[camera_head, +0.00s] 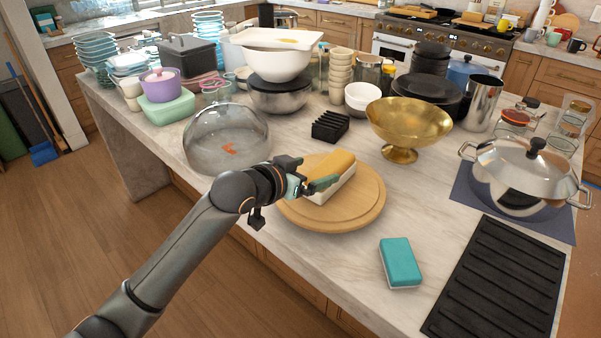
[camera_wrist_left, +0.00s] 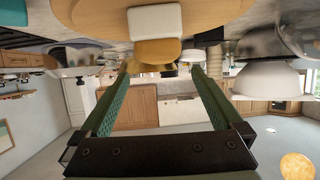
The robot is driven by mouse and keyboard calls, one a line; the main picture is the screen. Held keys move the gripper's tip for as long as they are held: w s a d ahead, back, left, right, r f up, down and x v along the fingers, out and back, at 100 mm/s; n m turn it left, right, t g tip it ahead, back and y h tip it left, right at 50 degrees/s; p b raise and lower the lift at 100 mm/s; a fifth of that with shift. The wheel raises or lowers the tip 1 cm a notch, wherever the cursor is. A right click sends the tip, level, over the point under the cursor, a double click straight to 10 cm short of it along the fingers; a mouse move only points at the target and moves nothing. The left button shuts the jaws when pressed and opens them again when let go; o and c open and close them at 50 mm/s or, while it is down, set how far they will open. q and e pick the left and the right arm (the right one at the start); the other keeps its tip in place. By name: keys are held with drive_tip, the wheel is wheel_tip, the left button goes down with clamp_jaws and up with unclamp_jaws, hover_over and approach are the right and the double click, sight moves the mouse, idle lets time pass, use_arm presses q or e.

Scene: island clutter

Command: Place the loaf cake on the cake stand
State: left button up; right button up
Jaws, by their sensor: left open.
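The loaf cake (camera_head: 338,164) has a golden-yellow top and a white lower part. It rests upright on the round wooden cake stand (camera_head: 355,219), toward its far side. My left gripper (camera_head: 318,184) is open beside the near left end of the loaf and hides part of it. In the left wrist view the green fingers (camera_wrist_left: 162,70) are spread with nothing gripped between them. The loaf cake (camera_wrist_left: 156,24) shows just beyond the fingertips, on the wooden stand (camera_wrist_left: 219,10). Whether a finger touches the loaf is not clear. My right gripper is not in view.
A clear glass dome (camera_head: 225,142) stands left of the stand. A gold footed bowl (camera_head: 408,122) and a black rack (camera_head: 330,126) stand behind. A teal sponge (camera_head: 400,262), a black ridged mat (camera_head: 499,279) and a steel pot (camera_head: 524,172) are right. Bare marble surrounds the sponge.

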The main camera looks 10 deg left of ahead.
use_arm(q)
drive_tip(key=shift+v, duration=2.15)
